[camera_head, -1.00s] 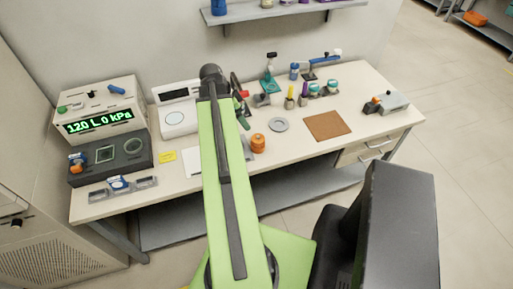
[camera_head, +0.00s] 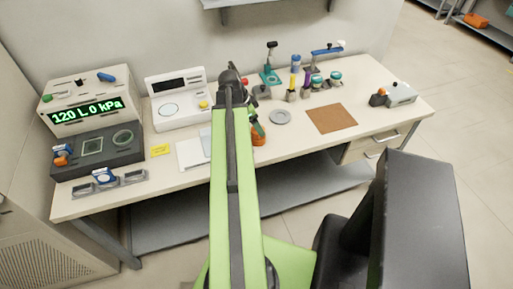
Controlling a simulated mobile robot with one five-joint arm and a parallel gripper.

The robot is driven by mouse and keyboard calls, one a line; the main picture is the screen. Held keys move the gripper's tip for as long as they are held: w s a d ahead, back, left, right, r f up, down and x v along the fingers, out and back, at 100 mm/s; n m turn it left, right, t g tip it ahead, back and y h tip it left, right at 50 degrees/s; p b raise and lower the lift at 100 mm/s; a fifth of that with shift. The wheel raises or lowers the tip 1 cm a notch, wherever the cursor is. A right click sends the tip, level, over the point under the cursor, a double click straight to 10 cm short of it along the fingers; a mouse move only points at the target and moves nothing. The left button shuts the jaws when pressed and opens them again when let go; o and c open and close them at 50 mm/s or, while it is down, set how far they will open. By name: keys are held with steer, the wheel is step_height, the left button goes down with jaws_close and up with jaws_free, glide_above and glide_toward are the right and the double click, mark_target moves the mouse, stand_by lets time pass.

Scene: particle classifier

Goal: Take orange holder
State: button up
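An orange round container (camera_head: 259,140) stands on the workbench right beside my arm, partly hidden by the arm's end. Smaller orange parts (camera_head: 61,161) also show on the dark instrument at the left, next to a blue ring. My green arm reaches up over the bench from the bottom. My gripper (camera_head: 254,114) is at its far end, close to the orange container. The gripper is small and mostly hidden behind the arm, so its opening and any contact with the container cannot be made out.
The bench (camera_head: 290,145) holds a white scale (camera_head: 176,104), a pressure display box (camera_head: 88,108), and a row of small holders (camera_head: 106,177) at the left front. A grey ring (camera_head: 281,117), a brown mat (camera_head: 331,118) and several bottles and stands fill the right and back.

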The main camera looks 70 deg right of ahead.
mark_target(258, 137)
steer(key=b+x, duration=0.2)
steer(key=w+b+x, duration=0.1)
steer(key=b+x, duration=0.2)
steer(key=shift+a+f, duration=0.15)
steer(key=shift+f, duration=0.05)
steer(key=shift+s+f, duration=0.1)
steer(key=shift+r, duration=0.2)
jaws_close()
